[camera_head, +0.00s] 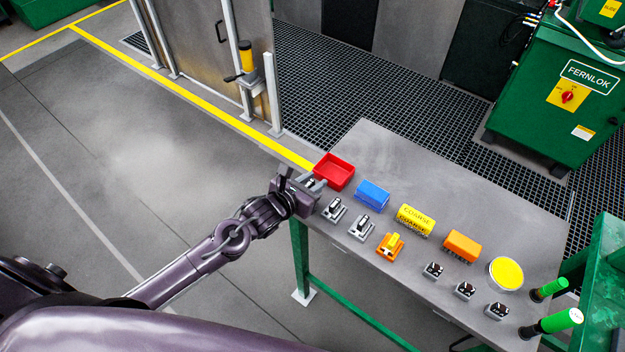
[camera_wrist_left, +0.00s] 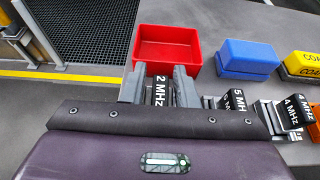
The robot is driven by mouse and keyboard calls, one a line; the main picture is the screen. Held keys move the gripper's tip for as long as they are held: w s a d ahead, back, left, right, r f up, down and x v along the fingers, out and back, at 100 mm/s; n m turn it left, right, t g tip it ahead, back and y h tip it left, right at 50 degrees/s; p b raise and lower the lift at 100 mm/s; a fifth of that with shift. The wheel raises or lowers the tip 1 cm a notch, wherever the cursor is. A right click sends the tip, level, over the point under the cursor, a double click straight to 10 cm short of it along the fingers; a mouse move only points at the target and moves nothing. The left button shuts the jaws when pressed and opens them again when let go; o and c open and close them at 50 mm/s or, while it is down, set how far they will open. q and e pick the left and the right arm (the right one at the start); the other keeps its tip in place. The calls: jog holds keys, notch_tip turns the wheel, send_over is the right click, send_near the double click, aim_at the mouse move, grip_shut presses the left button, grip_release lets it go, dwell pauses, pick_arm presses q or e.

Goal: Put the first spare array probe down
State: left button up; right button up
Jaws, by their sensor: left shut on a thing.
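My left gripper (camera_head: 313,184) is at the table's left end, just in front of the red tray (camera_head: 334,171). In the left wrist view, its two grey fingers (camera_wrist_left: 158,82) are shut on a black probe marked 2 MHz (camera_wrist_left: 160,92). The probe is near the front wall of the red tray (camera_wrist_left: 167,50); I cannot tell whether it touches the table. Two similar dark probes sit in grey holders (camera_head: 334,209) (camera_head: 362,228) to the right. In the wrist view one reads 5 MH (camera_wrist_left: 237,99) and another 4 MHz (camera_wrist_left: 294,112). My right gripper is not in view.
A blue block (camera_head: 373,194), a yellow COARSE block (camera_head: 416,220), an orange block (camera_head: 462,246) and a yellow-topped disc (camera_head: 506,273) line the table (camera_head: 480,200). An orange holder (camera_head: 390,246) and small dark pieces (camera_head: 465,290) stand in front. The table's back strip is clear.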

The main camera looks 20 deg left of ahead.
pick_arm(q)
jog(key=shift+f, duration=0.1)
jog(key=shift+f+b, duration=0.5)
jog(key=shift+b, duration=0.05)
jog(key=o, duration=1)
